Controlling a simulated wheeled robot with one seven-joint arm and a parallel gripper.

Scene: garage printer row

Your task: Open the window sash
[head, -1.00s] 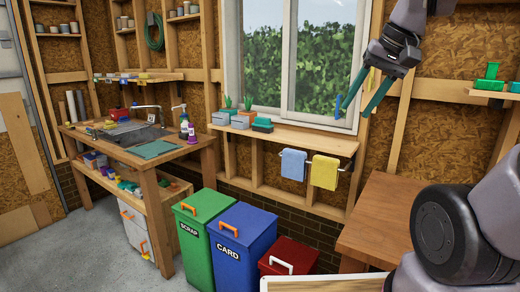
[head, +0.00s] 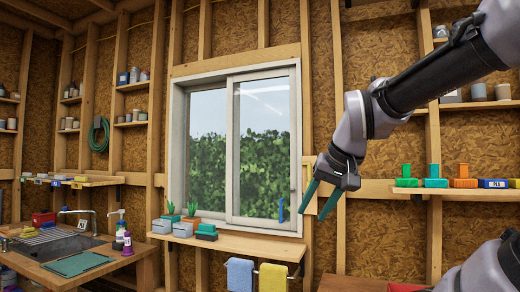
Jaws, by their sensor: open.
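The window (head: 176,150) has a white frame with two panes side by side. Its sliding sash (head: 230,150) fills the right half, with a blue upright handle (head: 281,210) low on its right stile. The left half shows a pane with greenery behind it. My gripper (head: 311,214) is open and empty, green fingers pointing down and slightly left. It appears just right of the handle and the window frame, at about handle height. I see no contact with the handle; the depth between them is hard to tell.
A wooden sill shelf (head: 240,243) below the window holds small planters (head: 183,229) and a teal box (head: 206,232). Blue (head: 240,274) and yellow (head: 272,278) towels hang under it. A shelf with coloured blocks (head: 436,183) is at right; a sink bench (head: 110,260) is at left.

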